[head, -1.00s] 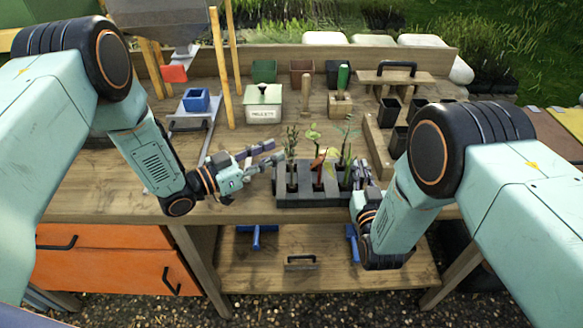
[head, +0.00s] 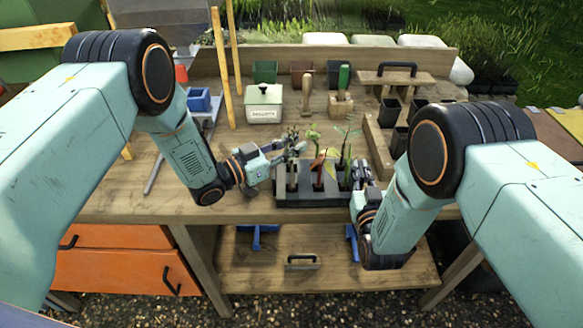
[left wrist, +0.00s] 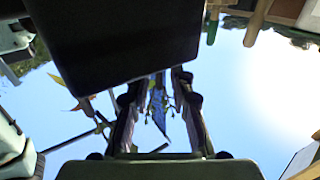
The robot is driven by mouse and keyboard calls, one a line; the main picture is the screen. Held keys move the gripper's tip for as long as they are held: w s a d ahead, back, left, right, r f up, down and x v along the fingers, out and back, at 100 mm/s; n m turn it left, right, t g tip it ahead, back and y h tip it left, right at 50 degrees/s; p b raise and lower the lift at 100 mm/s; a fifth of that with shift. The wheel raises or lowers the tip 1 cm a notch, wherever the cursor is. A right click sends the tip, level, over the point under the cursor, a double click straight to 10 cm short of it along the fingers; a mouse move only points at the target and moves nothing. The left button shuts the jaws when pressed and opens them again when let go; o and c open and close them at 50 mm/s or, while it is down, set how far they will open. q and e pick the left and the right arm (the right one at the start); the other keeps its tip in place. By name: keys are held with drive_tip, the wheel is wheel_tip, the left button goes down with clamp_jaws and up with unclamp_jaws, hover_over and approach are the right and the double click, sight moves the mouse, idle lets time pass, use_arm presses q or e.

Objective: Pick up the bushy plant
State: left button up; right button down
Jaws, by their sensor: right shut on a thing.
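The bushy plant (head: 291,132) with small dark leaves stands in the leftmost hole of a dark grey tray (head: 312,201) on the bench. My left gripper (head: 285,147) is open, with its fingers at the plant's upper part. In the left wrist view the fingers (left wrist: 160,105) are spread, with thin stems and leaves (left wrist: 158,102) showing between them. My right gripper (head: 362,175) is shut at the right end of the tray and appears to hold it; the exact contact is hidden.
Two other plants stand in the tray: a middle one with a reddish leaf (head: 318,168) and a slender right one (head: 344,150). A lidded cream box (head: 264,104), small pots (head: 265,71) and a wooden block with a green-handled tool (head: 341,103) stand behind.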

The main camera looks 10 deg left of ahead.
use_arm(q)
drive_tip(key=shift+d, duration=0.15)
clamp_jaws()
use_arm(e)
drive_tip(key=shift+d, duration=0.1)
use_arm(q)
wheel_tip(320, 180, up, 10)
idle(0.4)
use_arm(e)
drive_tip(key=c, duration=1.4)
unclamp_jaws()
